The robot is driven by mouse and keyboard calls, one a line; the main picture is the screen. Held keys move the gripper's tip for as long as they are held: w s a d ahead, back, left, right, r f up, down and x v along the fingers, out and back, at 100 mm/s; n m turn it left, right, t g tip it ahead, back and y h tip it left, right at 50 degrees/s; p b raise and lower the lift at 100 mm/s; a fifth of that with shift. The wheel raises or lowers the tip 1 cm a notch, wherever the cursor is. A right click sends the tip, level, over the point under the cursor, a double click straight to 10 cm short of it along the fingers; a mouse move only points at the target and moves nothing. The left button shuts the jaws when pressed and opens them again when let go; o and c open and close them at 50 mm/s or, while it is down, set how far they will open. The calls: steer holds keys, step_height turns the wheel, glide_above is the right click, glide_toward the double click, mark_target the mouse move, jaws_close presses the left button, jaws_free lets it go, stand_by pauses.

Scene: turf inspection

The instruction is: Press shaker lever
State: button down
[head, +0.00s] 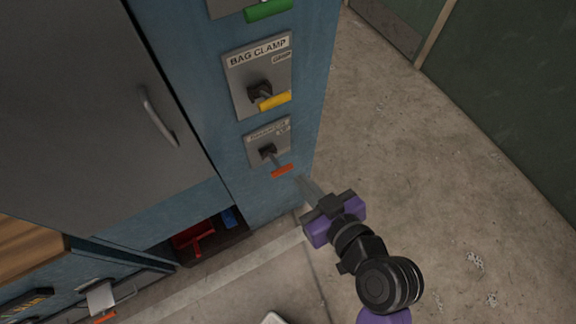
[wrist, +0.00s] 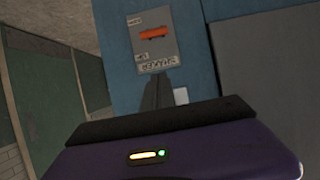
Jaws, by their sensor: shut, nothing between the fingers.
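A lever with an orange-red handle (head: 282,171) sits on the lowest grey plate (head: 255,150) of the blue column. The handle points outward and slightly down. In the wrist view the same plate (wrist: 170,56) appears upside down, with the orange handle (wrist: 154,33) across it. My gripper (head: 305,182) is shut and empty, just right of and below the handle in the head view. In the wrist view the fingers (wrist: 158,90) point toward the plate; they look apart from the handle.
Above are a yellow lever (head: 275,101) marked BAG CLAMP and a green lever (head: 268,10). A grey cabinet door (head: 80,110) with a handle is to the left. Another orange-tipped lever (head: 105,317) is at lower left. Open concrete floor (head: 430,160) lies right.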

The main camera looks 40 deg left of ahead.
steer(key=p, duration=0.2)
glide_above(286, 171)
step_height(286, 171, down, 4)
steer(key=f, duration=0.1)
steer(key=s+f, duration=0.1)
steer(key=shift+d+f, duration=0.3)
steer(key=shift+d, duration=0.05)
steer(key=shift+d+f, duration=0.1)
steer(key=shift+f, duration=0.7)
steer(key=shift+f, duration=0.15)
